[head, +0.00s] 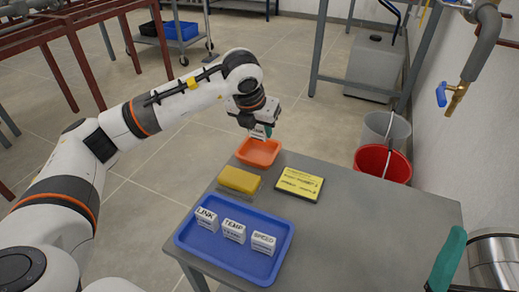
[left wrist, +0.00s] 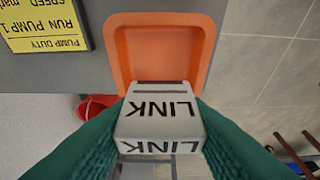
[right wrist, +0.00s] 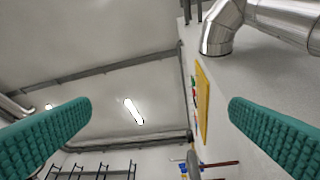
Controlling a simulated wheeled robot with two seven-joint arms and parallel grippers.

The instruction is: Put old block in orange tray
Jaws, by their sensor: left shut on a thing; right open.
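My left gripper (head: 262,131) is shut on a white block (left wrist: 160,125) lettered LINK. In the left wrist view the block sits between the green fingers, in front of the orange tray (left wrist: 162,28). In the head view the gripper is just above and behind the orange tray (head: 259,152), at the table's far edge. The tray's visible floor is bare. The blue tray (head: 232,272) holds three white blocks, LINK (head: 207,219), TEMP (head: 234,231) and SPEED (head: 263,243). My right gripper (right wrist: 160,115) is open and empty, its fingers wide apart.
A yellow sponge-like block (head: 239,180) and a yellow-labelled card (head: 299,184) lie on the grey table (head: 370,235). A red bucket (head: 382,164) and a grey bucket (head: 385,128) stand beyond the table. The table's right part is mostly clear.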

